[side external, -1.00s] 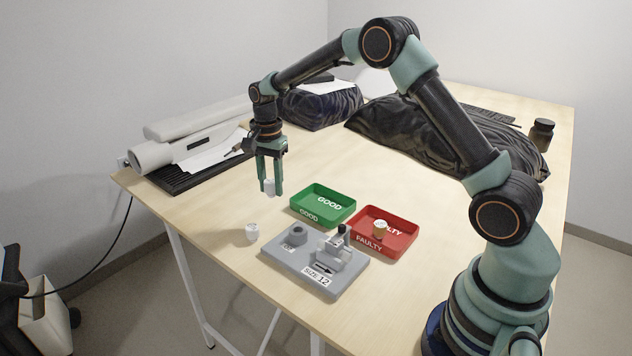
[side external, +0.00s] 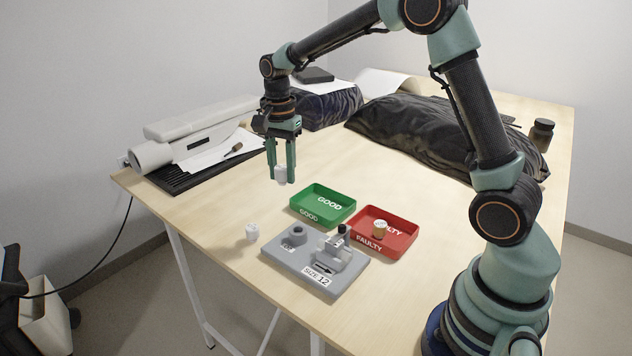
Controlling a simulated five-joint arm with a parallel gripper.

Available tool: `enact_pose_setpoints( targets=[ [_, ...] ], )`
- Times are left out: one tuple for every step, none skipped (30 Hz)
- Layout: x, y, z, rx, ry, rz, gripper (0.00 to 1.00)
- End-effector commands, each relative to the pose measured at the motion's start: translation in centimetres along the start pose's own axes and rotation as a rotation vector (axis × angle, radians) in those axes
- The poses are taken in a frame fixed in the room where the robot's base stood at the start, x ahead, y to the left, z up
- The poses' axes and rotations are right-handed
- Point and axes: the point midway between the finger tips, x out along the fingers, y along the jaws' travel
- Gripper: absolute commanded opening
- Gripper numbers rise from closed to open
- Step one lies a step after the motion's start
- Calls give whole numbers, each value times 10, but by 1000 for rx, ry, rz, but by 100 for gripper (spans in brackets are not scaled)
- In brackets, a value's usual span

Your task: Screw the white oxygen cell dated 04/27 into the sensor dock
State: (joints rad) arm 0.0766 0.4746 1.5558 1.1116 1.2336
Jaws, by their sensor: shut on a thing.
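My gripper (side external: 281,178) is shut on a white cell (side external: 281,173), held upright between the fingertips above the table, behind and left of the green tray. Any date on it is too small to read. A second white cell (side external: 252,231) stands on the table left of the grey fixture plate (side external: 345,283). The plate has a round grey socket (side external: 298,234) at its left, which looks like the sensor dock, and a clamp-like part (side external: 335,250) with a black knob. The plate's front label reads SIZE 12.
A green GOOD tray (side external: 309,214) looks empty. A red FAULTY tray (side external: 400,250) holds a small tan-topped cylinder (side external: 380,229). A dark bottle (side external: 541,134), a black bag (side external: 425,130) and a white roll-shaped device (side external: 195,130) stand farther back. Table left of the plate is mostly clear.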

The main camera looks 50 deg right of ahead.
Motion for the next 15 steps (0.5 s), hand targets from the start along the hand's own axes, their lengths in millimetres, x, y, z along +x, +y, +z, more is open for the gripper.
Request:
enact_pose_setpoints(
  targets=[
    [7, 9, 4, -1, -1, 2, 0],
    [10, 14, 7, -1, -1, 2, 0],
    [15, 20, 9, -1, -1, 2, 0],
    [18, 23, 11, -1, 0, 1, 0],
    [21, 27, 13, -1, 0, 1, 0],
    [24, 32, 14, -1, 0, 1, 0],
    [26, 34, 16, -1, 0, 0, 0],
    [28, 37, 17, -1, 0, -1, 0],
    [30, 40, 18, -1, 0, 0, 0],
    [32, 41, 19, -1, 0, 0, 0],
    [32, 42, 19, -1, 0, -1, 0],
    [34, 43, 20, -1, 0, -1, 0],
    [35, 44, 20, -1, 0, -1, 0],
    [37, 45, 20, -1, 0, 0, 0],
    [39, 45, 20, 0, 0, 1, 0]
  ],
)
